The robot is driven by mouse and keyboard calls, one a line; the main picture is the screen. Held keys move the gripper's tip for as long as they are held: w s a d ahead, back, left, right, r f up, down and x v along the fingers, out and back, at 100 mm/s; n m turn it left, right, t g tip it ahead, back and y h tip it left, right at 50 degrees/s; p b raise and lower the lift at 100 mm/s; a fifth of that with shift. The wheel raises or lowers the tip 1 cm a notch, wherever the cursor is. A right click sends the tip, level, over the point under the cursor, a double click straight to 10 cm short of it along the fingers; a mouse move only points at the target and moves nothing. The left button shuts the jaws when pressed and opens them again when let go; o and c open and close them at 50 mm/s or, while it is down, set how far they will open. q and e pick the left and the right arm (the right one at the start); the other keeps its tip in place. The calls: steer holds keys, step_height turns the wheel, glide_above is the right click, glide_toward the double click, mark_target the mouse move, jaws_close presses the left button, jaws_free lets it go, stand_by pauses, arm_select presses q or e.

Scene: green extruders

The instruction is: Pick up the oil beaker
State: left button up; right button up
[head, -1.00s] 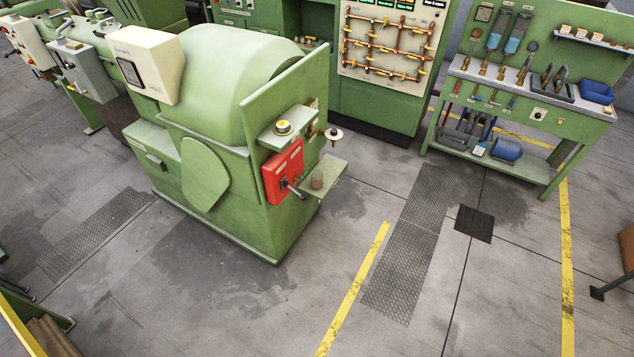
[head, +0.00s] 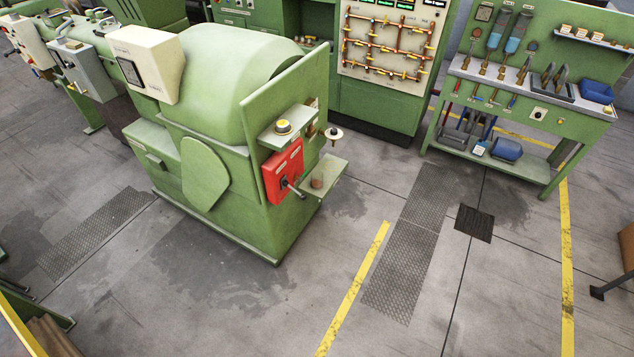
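A yellow-topped round piece (head: 283,127) sits on the upper shelf (head: 272,139) of the same machine. A pale disc with a dark knob (head: 333,134) sticks out beside it. Neither of my grippers shows in the head view.
A red switch box (head: 283,172) with a lever is on the extruder's side. A green workbench (head: 530,110) with tools stands at the back right, beside a panel of copper pipes (head: 388,48). The grey floor (head: 250,310) in front is clear, with yellow lines (head: 353,290).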

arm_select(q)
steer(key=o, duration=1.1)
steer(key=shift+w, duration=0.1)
